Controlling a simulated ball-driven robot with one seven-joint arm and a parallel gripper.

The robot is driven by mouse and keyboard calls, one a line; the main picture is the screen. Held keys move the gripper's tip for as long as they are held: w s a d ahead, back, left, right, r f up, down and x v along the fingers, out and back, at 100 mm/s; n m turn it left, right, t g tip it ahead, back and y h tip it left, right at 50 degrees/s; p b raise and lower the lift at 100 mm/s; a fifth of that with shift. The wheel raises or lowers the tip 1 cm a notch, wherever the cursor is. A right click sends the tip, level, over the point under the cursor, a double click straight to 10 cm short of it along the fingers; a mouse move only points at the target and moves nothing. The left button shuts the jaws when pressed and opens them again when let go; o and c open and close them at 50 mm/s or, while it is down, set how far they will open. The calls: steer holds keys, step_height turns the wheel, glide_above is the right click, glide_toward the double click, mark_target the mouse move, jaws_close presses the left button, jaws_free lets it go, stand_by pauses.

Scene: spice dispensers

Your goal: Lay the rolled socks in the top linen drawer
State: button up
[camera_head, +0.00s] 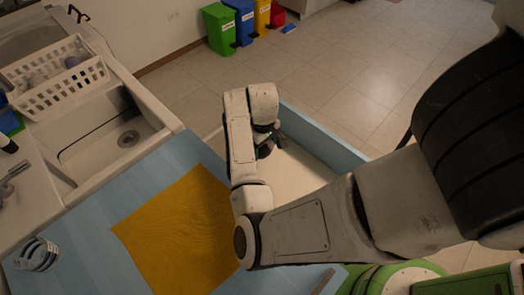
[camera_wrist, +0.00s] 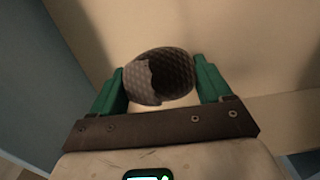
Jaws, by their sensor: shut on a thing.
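The rolled socks, a dark grey textured roll with a hollow end (camera_wrist: 150,85), sit between the green fingers of my gripper (camera_wrist: 160,72) in the wrist view. The fingers press on them from both sides. In the head view my gripper (camera_head: 268,147) is over the open drawer (camera_head: 325,138), which has a blue front and a pale inside. The drawer's pale inside also fills much of the wrist view. The socks are mostly hidden by my arm in the head view. I cannot tell whether they touch the drawer floor.
A blue counter (camera_head: 95,215) with a yellow cloth (camera_head: 175,230) lies beside the drawer. A sink (camera_head: 125,140) and a white basket (camera_head: 60,75) are at the left. Coloured bins (camera_head: 220,30) stand by the far wall. The tiled floor beyond the drawer is mostly clear.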

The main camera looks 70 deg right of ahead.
mark_target(262, 151)
steer(key=shift+w+d+f, duration=0.1)
steer(key=shift+w+f, duration=0.15)
steer(key=shift+f, duration=1.6)
steer(key=shift+f, duration=0.1)
steer(key=o, duration=1)
step_height(262, 151, up, 12)
steer(key=shift+r, duration=0.1)
